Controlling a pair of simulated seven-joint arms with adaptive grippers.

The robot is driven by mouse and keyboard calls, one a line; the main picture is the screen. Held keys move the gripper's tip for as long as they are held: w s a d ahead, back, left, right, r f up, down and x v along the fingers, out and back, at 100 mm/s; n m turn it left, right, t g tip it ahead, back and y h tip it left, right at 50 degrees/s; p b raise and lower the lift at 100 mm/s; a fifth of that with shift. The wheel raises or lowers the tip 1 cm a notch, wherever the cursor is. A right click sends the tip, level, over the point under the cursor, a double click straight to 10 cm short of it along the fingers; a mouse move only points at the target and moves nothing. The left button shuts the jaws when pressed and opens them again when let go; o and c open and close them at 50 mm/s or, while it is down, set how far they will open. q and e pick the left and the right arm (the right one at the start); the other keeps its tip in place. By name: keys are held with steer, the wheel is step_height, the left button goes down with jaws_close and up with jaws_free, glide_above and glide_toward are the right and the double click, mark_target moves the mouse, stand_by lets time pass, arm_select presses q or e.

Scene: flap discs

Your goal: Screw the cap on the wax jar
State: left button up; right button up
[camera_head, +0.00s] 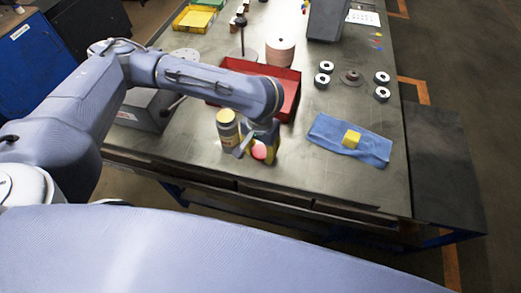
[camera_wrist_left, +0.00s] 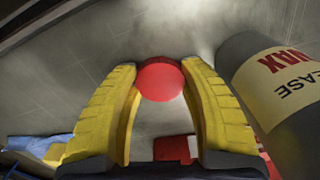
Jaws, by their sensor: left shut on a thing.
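The wax jar (camera_head: 229,130) stands upright near the table's front edge in the head view. In the left wrist view the jar (camera_wrist_left: 288,88) is at the right, with a pale label reading "WAX" in red. My left gripper (camera_head: 262,146) is just right of the jar, with its yellow fingers shut on the red cap (camera_head: 259,151). In the left wrist view the round red cap (camera_wrist_left: 160,80) sits between the fingertips, apart from the jar. My right gripper is not in view.
A red tray (camera_head: 290,92) lies behind the gripper. A blue cloth (camera_head: 326,128) with a yellow block (camera_head: 351,139) lies to the right. The table (camera_head: 300,172) is clear in front.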

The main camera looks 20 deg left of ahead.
mark_target(260, 152)
arm_select(q)
steer(key=shift+r, duration=0.1)
step_height(260, 152, up, 20)
stand_by(0.9)
stand_by(0.3)
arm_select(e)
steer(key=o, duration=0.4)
arm_select(q)
steer(key=w+a+f+n, duration=0.2)
steer(key=w+a+f, duration=0.1)
steer(key=w+a, duration=0.5)
steer(key=shift+f, duration=0.15)
